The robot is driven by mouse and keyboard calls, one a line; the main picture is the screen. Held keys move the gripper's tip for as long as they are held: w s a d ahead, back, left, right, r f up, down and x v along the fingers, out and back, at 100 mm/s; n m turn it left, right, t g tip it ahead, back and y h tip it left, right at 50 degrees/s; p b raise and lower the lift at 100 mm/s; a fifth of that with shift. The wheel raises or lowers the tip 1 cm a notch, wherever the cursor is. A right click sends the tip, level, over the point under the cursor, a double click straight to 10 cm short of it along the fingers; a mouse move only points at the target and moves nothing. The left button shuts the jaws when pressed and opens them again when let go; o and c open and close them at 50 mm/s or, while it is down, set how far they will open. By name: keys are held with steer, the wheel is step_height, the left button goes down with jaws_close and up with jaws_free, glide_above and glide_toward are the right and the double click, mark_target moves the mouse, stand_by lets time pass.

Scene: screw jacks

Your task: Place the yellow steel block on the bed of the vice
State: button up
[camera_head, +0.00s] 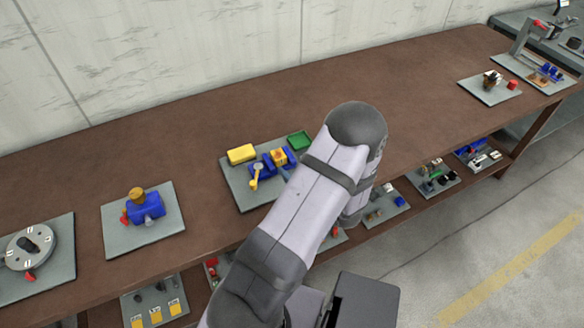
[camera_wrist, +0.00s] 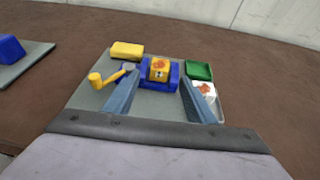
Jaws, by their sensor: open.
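The blue vice (camera_wrist: 174,75) stands on a grey board, straight ahead of my gripper; it also shows in the head view (camera_head: 266,165). A yellow block with a red mark (camera_wrist: 159,68) sits at the vice, between its blue sides; I cannot tell whether it rests on the bed. It also shows in the head view (camera_head: 278,156). My gripper (camera_wrist: 158,80) is open, its two fingers apart and pointing toward the vice, with nothing visibly held. In the head view my arm hides most of the gripper.
A plain yellow box-like piece (camera_wrist: 126,50) lies at the board's back left, a green tray (camera_wrist: 199,70) at the back right. A yellow-ended handle (camera_wrist: 96,80) sticks out left of the vice. A white-and-red piece (camera_wrist: 204,89) is near the right finger. Bare table surrounds the board.

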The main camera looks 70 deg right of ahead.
steer(key=w+a+r+n+t+y, duration=0.1)
steer(key=w+a+r+n+y, duration=0.1)
steer(key=w+a+n+y, duration=0.45)
steer(key=w+a+r+n+t+y, duration=0.1)
steer(key=w+a+r+n+y, duration=0.15)
steer(key=w+a, duration=0.55)
steer(key=w+a+n+g+y, duration=0.25)
steer(key=w+a+n, duration=0.2)
steer(key=a, duration=0.25)
steer(key=w+a+n+g+y, duration=0.1)
steer(key=w+a+n+y, duration=0.25)
steer(key=a+n, duration=0.35)
steer(key=s+a+r+n+g+h, duration=0.1)
steer(key=s+a+n+g+h, duration=0.2)
steer(key=a+n, duration=0.5)
steer(key=s+a+r+n+g+h, duration=0.2)
steer(key=s+a+n+g, duration=0.3)
steer(key=a+n, duration=0.4)
steer(key=n, duration=0.7)
steer(key=shift+g+h, duration=0.35)
steer(key=shift+h, duration=0.05)
